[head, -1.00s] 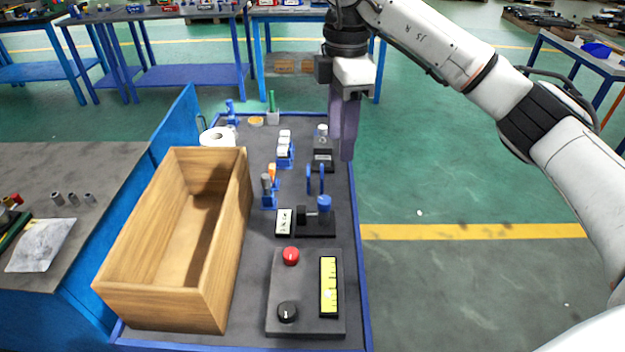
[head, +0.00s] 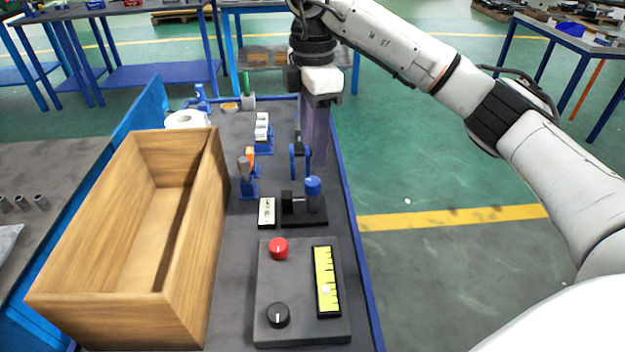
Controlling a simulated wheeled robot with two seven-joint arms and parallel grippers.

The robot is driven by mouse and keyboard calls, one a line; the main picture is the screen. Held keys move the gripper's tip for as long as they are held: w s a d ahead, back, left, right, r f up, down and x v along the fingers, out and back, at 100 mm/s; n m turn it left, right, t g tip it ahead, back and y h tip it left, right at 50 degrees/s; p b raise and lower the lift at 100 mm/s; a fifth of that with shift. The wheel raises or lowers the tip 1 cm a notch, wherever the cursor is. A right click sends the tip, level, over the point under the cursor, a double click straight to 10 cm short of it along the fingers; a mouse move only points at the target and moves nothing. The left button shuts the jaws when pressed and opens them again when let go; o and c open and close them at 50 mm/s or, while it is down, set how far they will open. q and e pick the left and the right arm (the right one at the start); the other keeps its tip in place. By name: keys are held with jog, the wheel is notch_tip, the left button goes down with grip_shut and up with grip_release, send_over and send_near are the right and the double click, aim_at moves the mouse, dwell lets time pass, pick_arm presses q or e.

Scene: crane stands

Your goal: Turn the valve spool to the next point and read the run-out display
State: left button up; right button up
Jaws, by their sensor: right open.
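A small black stand (head: 303,218) on the bench carries a black block and a blue knob-like part (head: 313,187), with a short grey piece between them that may be the valve spool; it is too small to be sure. A small white panel with dark marks (head: 267,212), possibly the run-out display, lies left of the stand; I cannot read it. A blue wheel-like part (head: 299,161) stands behind the stand. My right gripper (head: 314,152) points down behind and above the stand, open, apart from the knob, with nothing visible between its fingers. My left gripper is out of view.
An open wooden box (head: 215,215) fills the bench's left side. A control box (head: 302,327) with a red knob, a black knob and a yellow scale is in front. Blue holders (head: 263,146), a white roll (head: 186,119) and a green item (head: 246,82) stand farther back.

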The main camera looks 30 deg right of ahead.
aim_at(313, 180)
notch_tip(313, 180, down, 9)
jog(key=shift+r, duration=0.15)
jog(key=c, duration=1.1)
jog(key=shift+o, duration=0.2)
